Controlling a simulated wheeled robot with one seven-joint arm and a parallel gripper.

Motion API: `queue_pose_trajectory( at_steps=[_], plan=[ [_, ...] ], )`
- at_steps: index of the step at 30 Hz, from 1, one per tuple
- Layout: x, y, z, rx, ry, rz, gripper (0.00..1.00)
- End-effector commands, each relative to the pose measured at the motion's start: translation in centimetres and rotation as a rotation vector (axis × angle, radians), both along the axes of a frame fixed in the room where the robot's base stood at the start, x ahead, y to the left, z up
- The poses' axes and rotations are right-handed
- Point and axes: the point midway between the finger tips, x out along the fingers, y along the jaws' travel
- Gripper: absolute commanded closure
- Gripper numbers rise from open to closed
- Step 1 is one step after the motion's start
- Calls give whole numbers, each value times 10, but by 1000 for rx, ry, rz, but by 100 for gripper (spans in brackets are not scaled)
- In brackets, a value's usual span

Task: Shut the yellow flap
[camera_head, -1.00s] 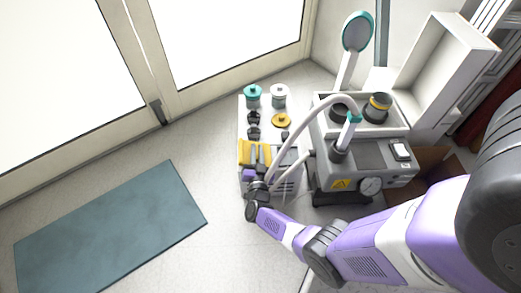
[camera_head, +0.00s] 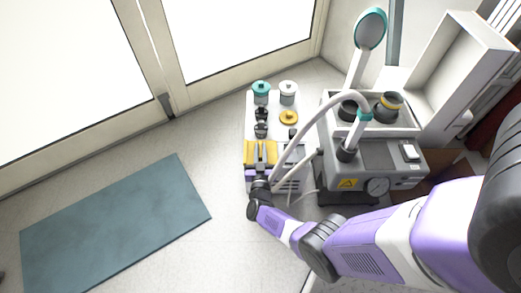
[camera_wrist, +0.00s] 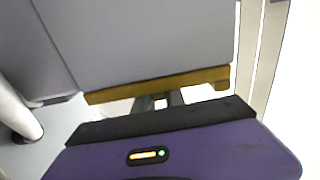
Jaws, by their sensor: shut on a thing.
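The yellow flap (camera_head: 260,151) is at the near end of the white unit, beside the grey compressor. In the wrist view its edge is a yellow-brown strip (camera_wrist: 160,85) under a large grey surface. My gripper (camera_head: 262,160) reaches the flap from the near side. In the wrist view its dark fingers (camera_wrist: 165,100) extend to the flap's edge and are shut on it. The exact contact is partly hidden by the purple and black gripper body. I cannot tell the flap's exact angle.
The grey compressor (camera_head: 375,155), with a gauge and a pale hose (camera_head: 297,135), stands close on the right. Teal and white jars (camera_head: 288,91) and a yellow knob (camera_head: 288,117) are on the unit's top. A blue-green mat (camera_head: 115,225) lies on open floor at left.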

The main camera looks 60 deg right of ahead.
Motion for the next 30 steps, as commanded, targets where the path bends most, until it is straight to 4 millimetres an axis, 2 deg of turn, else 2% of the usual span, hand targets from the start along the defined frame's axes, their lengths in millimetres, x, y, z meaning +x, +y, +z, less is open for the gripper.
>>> queue_pose_trajectory(
  at_steps=[2, 3, 6, 17, 30],
  plan=[
    [0, 2, -3, 4, 6, 4, 100],
    [0, 1, -3, 4, 6, 5, 82],
    [0, 1, -3, 3, 4, 4, 64],
    [-1, 3, -1, 3, 2, 3, 64],
    [-32, 58, 0, 4, 3, 7, 64]
  ],
)
